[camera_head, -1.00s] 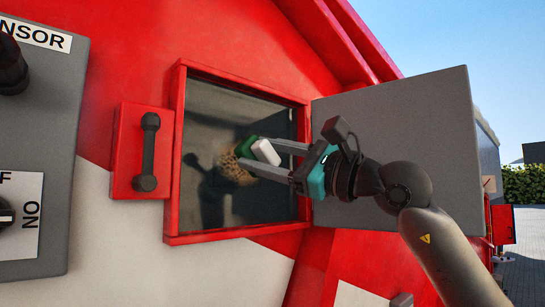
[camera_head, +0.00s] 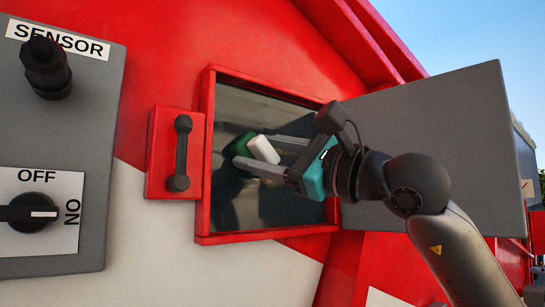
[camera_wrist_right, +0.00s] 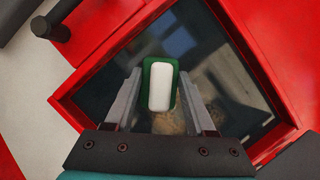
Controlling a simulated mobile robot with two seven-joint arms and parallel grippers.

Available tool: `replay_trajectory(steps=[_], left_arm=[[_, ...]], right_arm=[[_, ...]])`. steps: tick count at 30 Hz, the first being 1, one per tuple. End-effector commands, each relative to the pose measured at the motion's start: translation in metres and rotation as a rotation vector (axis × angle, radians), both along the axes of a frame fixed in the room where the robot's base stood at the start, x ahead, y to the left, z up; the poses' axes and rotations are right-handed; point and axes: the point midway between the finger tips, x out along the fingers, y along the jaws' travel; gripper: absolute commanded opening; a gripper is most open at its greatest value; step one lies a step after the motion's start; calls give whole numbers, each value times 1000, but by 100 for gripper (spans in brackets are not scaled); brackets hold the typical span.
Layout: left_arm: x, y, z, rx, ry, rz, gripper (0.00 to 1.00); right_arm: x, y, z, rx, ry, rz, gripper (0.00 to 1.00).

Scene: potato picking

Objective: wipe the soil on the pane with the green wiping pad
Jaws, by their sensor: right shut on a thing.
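The green wiping pad (camera_head: 238,147) has a white grip block (camera_head: 264,150) on its back. My right gripper (camera_head: 256,154) is shut on the block, with a finger on each side. The pad is at the dark pane (camera_head: 235,205), left of its middle; I cannot tell whether it touches the glass. In the right wrist view, the green pad (camera_wrist_right: 150,101) and white block (camera_wrist_right: 160,86) sit between the fingertips. There a brownish soil patch (camera_wrist_right: 168,122) shows between the fingers, below the pad. In the head view I cannot make out soil. My left gripper is out of view.
A raised red frame (camera_head: 204,150) surrounds the pane. A black handle (camera_head: 181,152) on a red block stands left of it. An open grey door (camera_head: 440,140) stands right, behind my right arm. A grey panel (camera_head: 85,150) with a rotary switch (camera_head: 30,213) is at far left.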

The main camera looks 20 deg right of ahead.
Motion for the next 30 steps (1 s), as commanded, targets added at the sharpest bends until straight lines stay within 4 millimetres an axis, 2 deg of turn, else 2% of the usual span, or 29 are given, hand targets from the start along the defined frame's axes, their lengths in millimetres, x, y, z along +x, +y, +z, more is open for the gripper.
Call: replay_trajectory(steps=[5,15,24,30], left_arm=[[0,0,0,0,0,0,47],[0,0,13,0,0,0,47],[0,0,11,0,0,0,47],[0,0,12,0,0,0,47]], right_arm=[[-1,4,1,0,2,0,11],[0,2,19,1,2,-3,11],[8,-20,17,2,5,-3,11],[11,-27,18,1,3,-3,11]])
